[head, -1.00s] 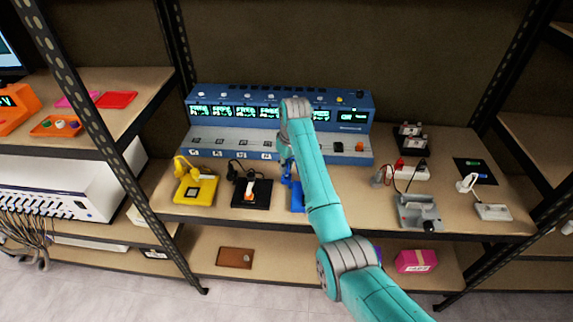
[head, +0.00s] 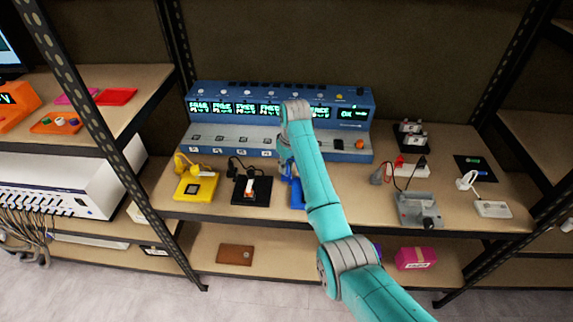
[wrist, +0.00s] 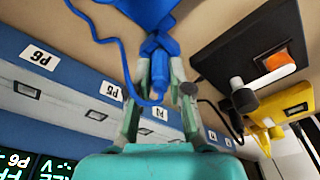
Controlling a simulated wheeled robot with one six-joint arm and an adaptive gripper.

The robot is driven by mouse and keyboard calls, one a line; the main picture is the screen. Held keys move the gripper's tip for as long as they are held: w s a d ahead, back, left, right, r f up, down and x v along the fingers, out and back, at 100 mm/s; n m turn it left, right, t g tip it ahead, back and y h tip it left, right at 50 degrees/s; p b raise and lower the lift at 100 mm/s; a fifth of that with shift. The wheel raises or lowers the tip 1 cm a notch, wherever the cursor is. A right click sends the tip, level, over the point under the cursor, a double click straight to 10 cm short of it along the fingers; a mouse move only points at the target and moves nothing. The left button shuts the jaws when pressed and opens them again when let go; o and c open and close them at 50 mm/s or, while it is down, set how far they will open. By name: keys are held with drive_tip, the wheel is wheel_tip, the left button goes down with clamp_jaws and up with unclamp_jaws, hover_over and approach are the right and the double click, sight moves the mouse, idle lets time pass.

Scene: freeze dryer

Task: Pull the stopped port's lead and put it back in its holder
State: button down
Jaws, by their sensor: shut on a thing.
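My gripper (wrist: 160,105) is shut on a blue lead (wrist: 154,58), whose thin blue cord loops to the left in the wrist view. A blue holder (wrist: 150,8) shows just beyond the lead at the top edge. Whether the lead touches or sits in it I cannot tell. In the head view the blue holder (head: 297,195) stands on the shelf in front of the blue charger unit (head: 225,135), partly hidden by my arm. My gripper is mostly hidden there too. The unit has a row of displays and a ledge of numbered ports. The wrist view shows port labels P6 (wrist: 40,57), P5 and P4.
A black holder (head: 262,190) with a black lead and a yellow holder (head: 205,187) with a yellow lead stand to the left. Open shelf lies between these and the blue holder.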

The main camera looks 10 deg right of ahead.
drive_tip(key=shift+f, duration=0.25)
drive_tip(key=c, duration=1)
unclamp_jaws()
drive_tip(key=shift+r, duration=0.1)
wheel_tip(320, 180, up, 12)
drive_tip(key=s+d, duration=0.1)
drive_tip(key=shift+s+f, duration=0.2)
drive_tip(key=shift+s, duration=0.1)
